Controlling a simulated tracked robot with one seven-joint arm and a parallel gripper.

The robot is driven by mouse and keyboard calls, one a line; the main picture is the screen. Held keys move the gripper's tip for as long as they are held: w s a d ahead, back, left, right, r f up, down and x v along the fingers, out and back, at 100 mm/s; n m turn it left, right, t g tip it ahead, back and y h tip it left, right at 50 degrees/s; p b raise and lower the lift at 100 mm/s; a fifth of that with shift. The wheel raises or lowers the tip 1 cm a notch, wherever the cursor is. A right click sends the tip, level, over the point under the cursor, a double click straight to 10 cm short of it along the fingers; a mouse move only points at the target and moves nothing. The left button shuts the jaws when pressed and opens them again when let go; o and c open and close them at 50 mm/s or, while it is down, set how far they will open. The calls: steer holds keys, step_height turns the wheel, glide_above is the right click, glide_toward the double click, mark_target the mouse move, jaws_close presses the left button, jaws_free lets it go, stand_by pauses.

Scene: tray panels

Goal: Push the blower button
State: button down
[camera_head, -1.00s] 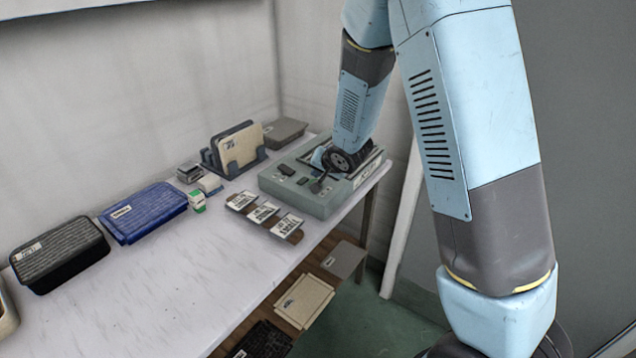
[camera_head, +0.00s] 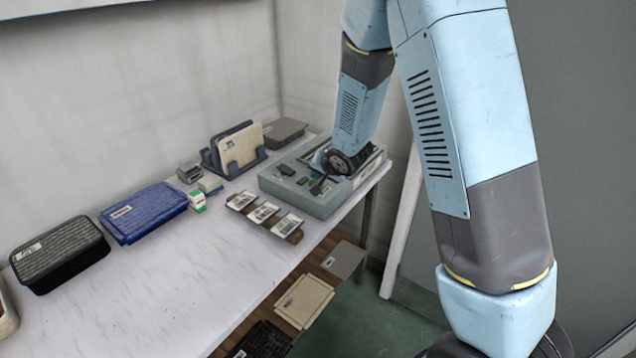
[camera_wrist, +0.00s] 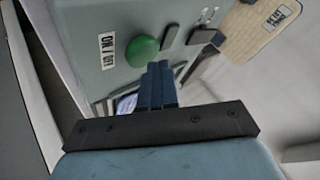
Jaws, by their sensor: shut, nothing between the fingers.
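A grey-green control box (camera_head: 299,202) stands near the right end of the table, with small dark buttons on top. In the wrist view its face (camera_wrist: 85,20) shows a round green button (camera_wrist: 142,49) beside an ON/OFF label (camera_wrist: 106,50), and dark rectangular buttons (camera_wrist: 203,36). I cannot read any label naming the blower button. My gripper (camera_head: 317,188) is low over the box. Its fingers (camera_wrist: 157,68) are shut and empty, with their tips just below the green button in the picture; I cannot tell whether they touch the box. My wrist hides part of the box top.
A rack with a beige panel (camera_head: 241,147) stands behind the box, left. Labelled cards (camera_head: 265,212) lie in front. A blue tray (camera_head: 143,211) and a black tray (camera_head: 59,252) are further left. The front middle of the table is clear. Flat panels (camera_head: 304,301) lie below.

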steer(key=shift+f, duration=0.45)
stand_by(0.9)
steer(key=shift+r, duration=0.95)
step_height(320, 180, up, 6)
stand_by(0.7)
stand_by(1.0)
